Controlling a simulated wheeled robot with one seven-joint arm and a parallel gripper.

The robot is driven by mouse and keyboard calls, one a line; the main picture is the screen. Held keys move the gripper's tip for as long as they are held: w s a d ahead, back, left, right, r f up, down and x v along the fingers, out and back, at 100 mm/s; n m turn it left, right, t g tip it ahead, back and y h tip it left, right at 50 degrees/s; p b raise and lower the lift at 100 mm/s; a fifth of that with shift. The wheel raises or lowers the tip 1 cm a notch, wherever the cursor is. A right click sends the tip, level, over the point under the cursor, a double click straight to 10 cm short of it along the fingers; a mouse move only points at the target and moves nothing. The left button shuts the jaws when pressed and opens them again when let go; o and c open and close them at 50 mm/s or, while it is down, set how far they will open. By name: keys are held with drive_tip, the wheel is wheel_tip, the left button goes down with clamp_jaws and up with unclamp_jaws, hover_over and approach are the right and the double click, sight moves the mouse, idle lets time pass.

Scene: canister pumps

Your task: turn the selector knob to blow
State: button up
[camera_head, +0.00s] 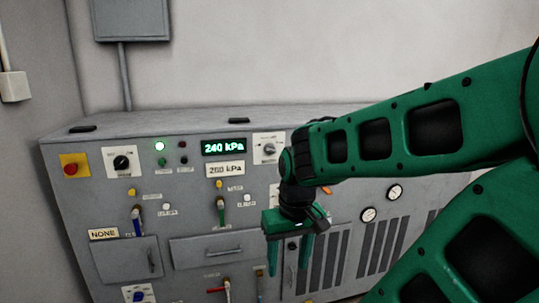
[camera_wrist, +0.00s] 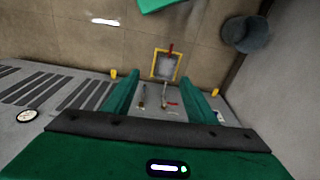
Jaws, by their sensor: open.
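Three dials on white plates show on the grey cabinet front (camera_head: 215,190) in the head view. One black knob (camera_head: 122,161) is at the upper left, and a grey knob (camera_head: 268,149) is right of the display. A blue knob (camera_head: 138,294) is at the lower left, partly cut off by the frame. Their labels are too small to read, so I cannot tell which is the selector or where it points. My gripper (camera_head: 289,264) is open and empty, fingers down, in front of the cabinet, below and right of the grey knob. It also shows in the wrist view (camera_wrist: 160,86).
A red button (camera_head: 71,168) on a yellow plate is at the far left. The green display (camera_head: 224,146) reads 240 kPa. Levers (camera_head: 221,211) stick out from the panel. In the wrist view, a dark bin (camera_wrist: 246,34) and a yellow-framed square (camera_wrist: 166,64) are on the floor.

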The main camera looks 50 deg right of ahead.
drive_tip(key=w+d+f+n+t+h, duration=0.15)
drive_tip(key=w+d+t, duration=0.25)
drive_tip(key=w, duration=0.8)
drive_tip(key=m+t+h, duration=0.2)
drive_tip(key=t+h, duration=0.6)
drive_tip(key=t, duration=0.2)
approach(271, 151)
drive_tip(key=shift+y, duration=0.25)
drive_tip(key=x, duration=0.9)
drive_tip(key=shift+w+d+r, duration=0.1)
drive_tip(key=shift+w+d, duration=0.1)
drive_tip(key=shift+c, duration=0.7)
drive_tip(key=c, duration=0.9)
